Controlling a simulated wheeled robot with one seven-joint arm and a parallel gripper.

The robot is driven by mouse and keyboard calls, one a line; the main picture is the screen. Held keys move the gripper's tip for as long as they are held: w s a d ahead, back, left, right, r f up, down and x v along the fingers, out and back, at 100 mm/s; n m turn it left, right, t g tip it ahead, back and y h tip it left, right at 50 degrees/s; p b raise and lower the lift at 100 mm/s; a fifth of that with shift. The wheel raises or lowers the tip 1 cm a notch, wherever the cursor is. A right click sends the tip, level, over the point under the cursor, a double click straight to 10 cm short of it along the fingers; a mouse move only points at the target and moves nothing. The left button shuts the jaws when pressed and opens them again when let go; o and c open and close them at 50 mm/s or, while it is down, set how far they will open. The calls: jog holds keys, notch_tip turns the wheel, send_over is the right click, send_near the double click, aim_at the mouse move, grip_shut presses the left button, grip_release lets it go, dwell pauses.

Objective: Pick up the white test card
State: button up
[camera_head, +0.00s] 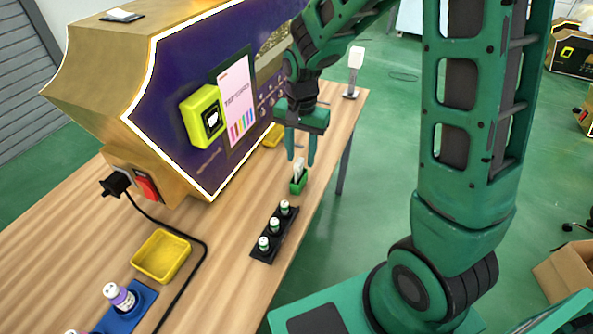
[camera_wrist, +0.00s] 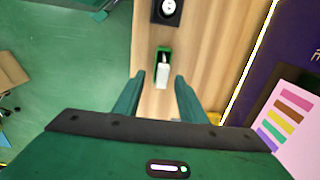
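The white test card (camera_head: 299,165) stands upright in a small green holder (camera_head: 298,186) on the wooden table. In the wrist view the white card (camera_wrist: 162,76) and its green holder (camera_wrist: 164,50) show ahead, between the two fingers. My gripper (camera_head: 301,161) is open and empty, pointing down at the card, with one finger on each side in the picture. In the wrist view my gripper (camera_wrist: 159,76) has a clear gap on both sides of the card. I cannot tell the exact height of the fingertips over it.
A black rack (camera_head: 263,251) with small white-capped bottles stands near the holder. The purple and gold machine (camera_head: 180,100) rises to the left. A yellow tray (camera_head: 161,256), a blue rack (camera_head: 130,312) and a black cable lie nearer. A white-topped stand (camera_head: 355,60) is at the far end.

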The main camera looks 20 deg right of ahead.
aim_at(299, 161)
jog(key=shift+w+a+f, duration=0.1)
jog(key=shift+f, duration=1.25)
jog(key=shift+w+a+f, duration=0.1)
jog(key=shift+f, duration=1.25)
grip_shut()
